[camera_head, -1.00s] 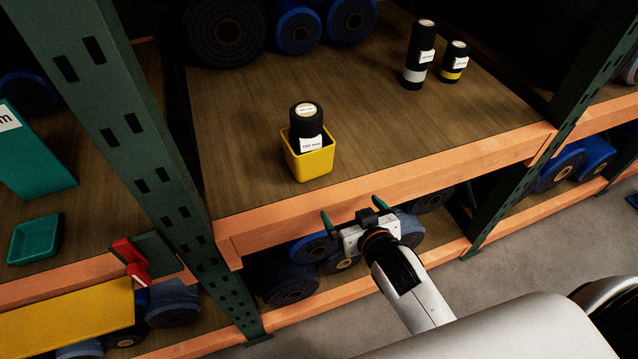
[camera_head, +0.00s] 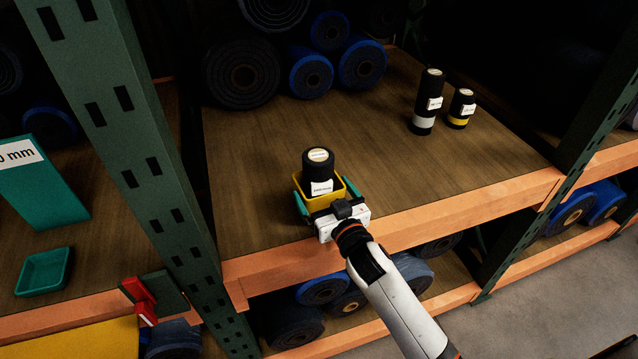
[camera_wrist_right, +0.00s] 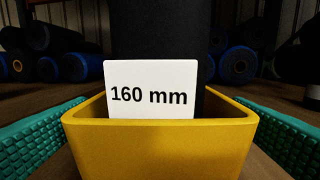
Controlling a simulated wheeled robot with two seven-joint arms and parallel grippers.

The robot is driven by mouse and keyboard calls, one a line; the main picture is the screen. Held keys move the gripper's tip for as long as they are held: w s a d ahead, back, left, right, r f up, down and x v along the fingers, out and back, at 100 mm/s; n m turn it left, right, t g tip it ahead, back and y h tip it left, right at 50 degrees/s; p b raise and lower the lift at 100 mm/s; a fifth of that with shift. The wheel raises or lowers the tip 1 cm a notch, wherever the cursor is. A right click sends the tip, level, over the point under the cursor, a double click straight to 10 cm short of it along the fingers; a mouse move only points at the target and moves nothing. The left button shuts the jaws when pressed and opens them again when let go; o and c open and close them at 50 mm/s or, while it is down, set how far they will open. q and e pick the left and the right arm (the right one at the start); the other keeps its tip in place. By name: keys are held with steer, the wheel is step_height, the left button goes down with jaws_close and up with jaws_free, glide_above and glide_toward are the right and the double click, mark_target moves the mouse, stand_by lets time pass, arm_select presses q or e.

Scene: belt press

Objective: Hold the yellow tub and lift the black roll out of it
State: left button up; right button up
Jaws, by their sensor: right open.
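The yellow tub (camera_head: 312,199) stands on the wooden shelf near its front edge. The black roll (camera_head: 318,167) stands upright in it, with a white label. In the right wrist view the label on the roll (camera_wrist_right: 205,60) reads "160 mm", and the tub (camera_wrist_right: 160,150) fills the lower middle. My right gripper (camera_head: 325,200) is open, its green fingers on either side of the tub. The wrist view shows a gap between each finger and the tub's walls. The tub's front is partly hidden by the gripper in the head view. My left gripper is not in view.
Two more black rolls, a tall one (camera_head: 427,102) and a short yellow-banded one (camera_head: 460,108), stand at the back right. Large rolls (camera_head: 243,74) lie at the back. A green upright (camera_head: 130,140) is to the left. Shelf space right of the tub is clear.

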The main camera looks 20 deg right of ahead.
steer(key=shift+w+a, duration=0.15)
steer(key=shift+w, duration=0.75)
steer(key=shift+w+a, duration=0.1)
steer(key=shift+w, duration=0.75)
steer(key=c, duration=0.8)
